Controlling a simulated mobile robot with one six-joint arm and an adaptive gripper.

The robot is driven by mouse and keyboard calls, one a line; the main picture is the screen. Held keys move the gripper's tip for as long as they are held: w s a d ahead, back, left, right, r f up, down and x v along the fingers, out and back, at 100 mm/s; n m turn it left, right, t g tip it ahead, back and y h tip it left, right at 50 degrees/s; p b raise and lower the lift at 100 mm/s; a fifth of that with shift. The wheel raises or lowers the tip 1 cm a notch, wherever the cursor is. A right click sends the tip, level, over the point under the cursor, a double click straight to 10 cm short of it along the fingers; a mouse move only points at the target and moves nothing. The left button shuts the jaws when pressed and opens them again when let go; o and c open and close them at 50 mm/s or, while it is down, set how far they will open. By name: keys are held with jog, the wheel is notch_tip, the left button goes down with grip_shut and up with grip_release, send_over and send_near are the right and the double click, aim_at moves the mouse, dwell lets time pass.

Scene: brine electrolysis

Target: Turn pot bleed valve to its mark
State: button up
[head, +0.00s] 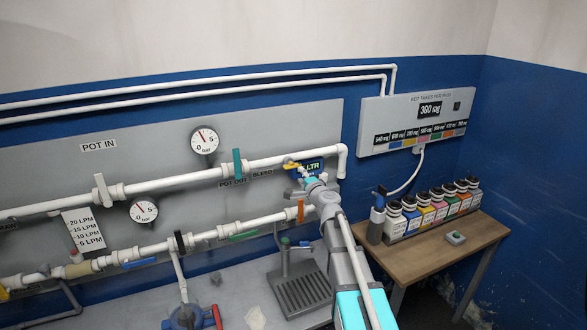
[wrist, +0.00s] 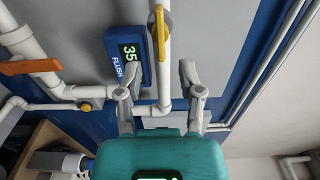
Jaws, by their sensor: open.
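The bleed valve is a small yellow lever (head: 291,164) beside the BLEED label on the upper white pipe in the head view. In the wrist view the yellow lever (wrist: 160,34) lies roughly in line with the white pipe, on a round grey hub. My gripper (head: 307,181) is just below and right of the lever in the head view. In the wrist view my gripper (wrist: 156,80) is open, its two fingers on either side of the white pipe, with the lever ahead of the fingertips and apart from them. I cannot make out a mark at the valve.
A blue FLUSH display (wrist: 129,54) reading 35 is close to the left finger. An orange lever (wrist: 30,66) sits on a nearby pipe. A green lever (head: 237,163) is left of the bleed valve. A wooden table with several bottles (head: 395,222) stands right of my arm.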

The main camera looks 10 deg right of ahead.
aim_at(293, 166)
jog(key=shift+x, duration=3.6)
grip_shut()
